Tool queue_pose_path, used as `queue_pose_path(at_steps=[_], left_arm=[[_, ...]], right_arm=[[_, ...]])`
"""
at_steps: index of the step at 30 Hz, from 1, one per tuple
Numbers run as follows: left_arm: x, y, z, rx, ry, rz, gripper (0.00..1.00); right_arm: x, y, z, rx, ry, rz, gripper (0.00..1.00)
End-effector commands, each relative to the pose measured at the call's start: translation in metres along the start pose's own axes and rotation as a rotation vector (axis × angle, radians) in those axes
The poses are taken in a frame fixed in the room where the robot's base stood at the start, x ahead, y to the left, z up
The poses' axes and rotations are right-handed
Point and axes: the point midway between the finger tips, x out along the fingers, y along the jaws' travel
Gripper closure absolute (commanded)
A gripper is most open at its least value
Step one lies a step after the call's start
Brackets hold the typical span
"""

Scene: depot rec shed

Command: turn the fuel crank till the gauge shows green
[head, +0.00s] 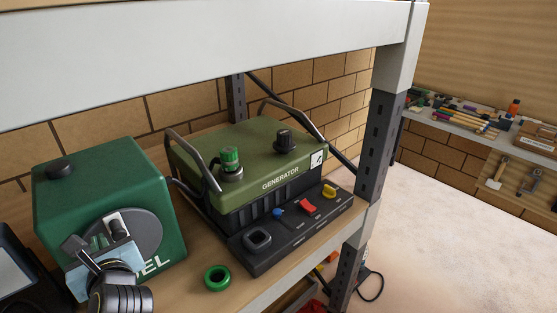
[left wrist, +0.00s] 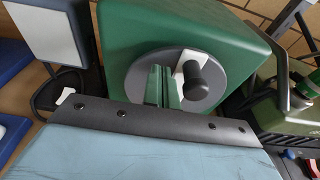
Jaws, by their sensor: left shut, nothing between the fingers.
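The green fuel box (head: 110,180) stands on the shelf at the left, with part of its white lettering showing. On its front is a round grey disc (head: 150,232), also seen in the left wrist view (left wrist: 142,72). The crank has a dark knob (left wrist: 196,82) that sticks out from the disc. My left gripper (head: 100,241) is in front of the disc. In the left wrist view its fingers (left wrist: 162,86) are shut and empty, just left of the knob. I cannot tell whether they touch it. I see no gauge; the gripper covers part of the box front.
A green generator (head: 250,160) with knobs and coloured switches stands to the right of the box. A green ring (head: 217,278) lies on the shelf before it. A dark shelf post (head: 378,140) rises at the right, and a pale beam (head: 200,45) crosses above.

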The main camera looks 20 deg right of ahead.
Motion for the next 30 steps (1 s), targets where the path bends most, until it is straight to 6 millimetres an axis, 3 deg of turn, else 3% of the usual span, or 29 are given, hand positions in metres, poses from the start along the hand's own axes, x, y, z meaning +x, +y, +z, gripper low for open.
queue_pose_path(at_steps=[5,12,21,30], left_arm=[[0.0,-0.002,0.0,0.0,0.001,0.0,1.0],[-0.002,-0.019,0.008,-0.001,0.001,-0.001,1.0],[-0.002,-0.021,0.008,0.0,0.001,0.0,1.0],[-0.002,-0.042,0.01,0.0,0.001,0.0,1.0]], right_arm=[[0.0,0.0,0.0,0.0,0.0,0.0,0.33],[-0.002,-0.001,0.0,0.001,0.0,-0.001,0.33],[-0.001,-0.001,0.0,0.001,0.0,-0.001,0.33],[0.004,-0.002,0.001,0.001,0.0,-0.002,0.33]])
